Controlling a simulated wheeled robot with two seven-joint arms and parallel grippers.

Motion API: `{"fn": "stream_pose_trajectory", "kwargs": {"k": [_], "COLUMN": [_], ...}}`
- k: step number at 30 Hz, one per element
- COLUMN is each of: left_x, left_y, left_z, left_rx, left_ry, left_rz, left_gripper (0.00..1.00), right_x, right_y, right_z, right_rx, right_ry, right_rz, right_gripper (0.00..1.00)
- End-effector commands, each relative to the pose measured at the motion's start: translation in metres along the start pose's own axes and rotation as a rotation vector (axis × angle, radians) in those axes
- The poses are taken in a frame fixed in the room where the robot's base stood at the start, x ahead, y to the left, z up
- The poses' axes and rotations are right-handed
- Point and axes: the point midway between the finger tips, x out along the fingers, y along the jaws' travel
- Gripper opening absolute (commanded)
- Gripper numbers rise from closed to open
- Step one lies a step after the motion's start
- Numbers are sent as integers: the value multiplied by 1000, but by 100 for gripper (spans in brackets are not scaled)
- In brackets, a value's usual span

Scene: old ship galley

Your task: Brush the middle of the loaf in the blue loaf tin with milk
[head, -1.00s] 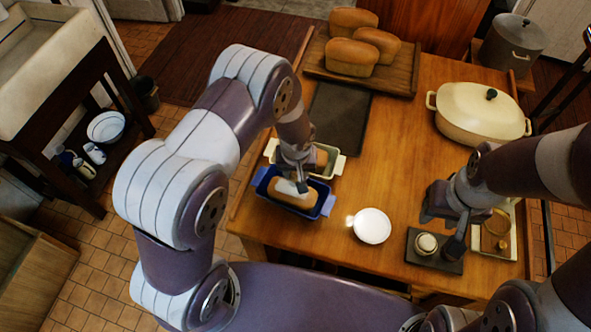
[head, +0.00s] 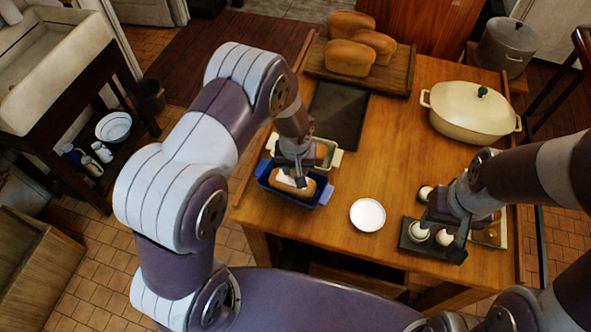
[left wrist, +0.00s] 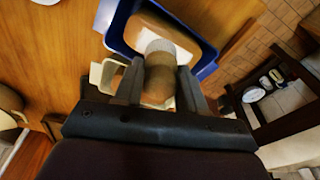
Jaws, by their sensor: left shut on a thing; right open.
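The blue loaf tin (head: 312,203) stands near the table's left edge, with a golden-brown loaf (head: 308,193) in it. It also shows in the left wrist view (left wrist: 116,28), with a whitish area on the loaf (left wrist: 150,24). My left gripper (head: 292,160) is shut on a brush (left wrist: 158,78) with a wooden handle and pale bristles. The bristles are at the loaf's middle; whether they touch it I cannot tell. My right gripper (head: 442,232) is open, over a dark slate (head: 412,246) with small pale round pieces. A white dish (head: 367,215) stands between the grippers; its contents are unclear.
A cream loaf tin (head: 335,158) stands just behind the blue one. Behind are a dark tray (head: 338,115), a wooden board (head: 398,84) with several loaves, and a large cream casserole (head: 470,115). The table middle is clear.

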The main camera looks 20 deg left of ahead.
Motion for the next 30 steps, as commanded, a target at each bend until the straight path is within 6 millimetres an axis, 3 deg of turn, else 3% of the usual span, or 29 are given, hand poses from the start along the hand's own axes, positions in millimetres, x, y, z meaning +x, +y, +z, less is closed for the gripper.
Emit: {"fn": "stream_pose_trajectory", "kwargs": {"k": [12,30], "left_x": [-36,-36], "left_y": [-1,-1], "left_z": [-12,-13], "left_rx": [0,1], "left_ry": [1,1], "left_rz": [0,0], "left_gripper": [12,12], "right_x": [-27,-27], "right_y": [0,0], "right_z": [-3,-3], "right_rx": [0,0], "right_ry": [0,0], "right_rz": [0,0], "right_gripper": [43,43]}}
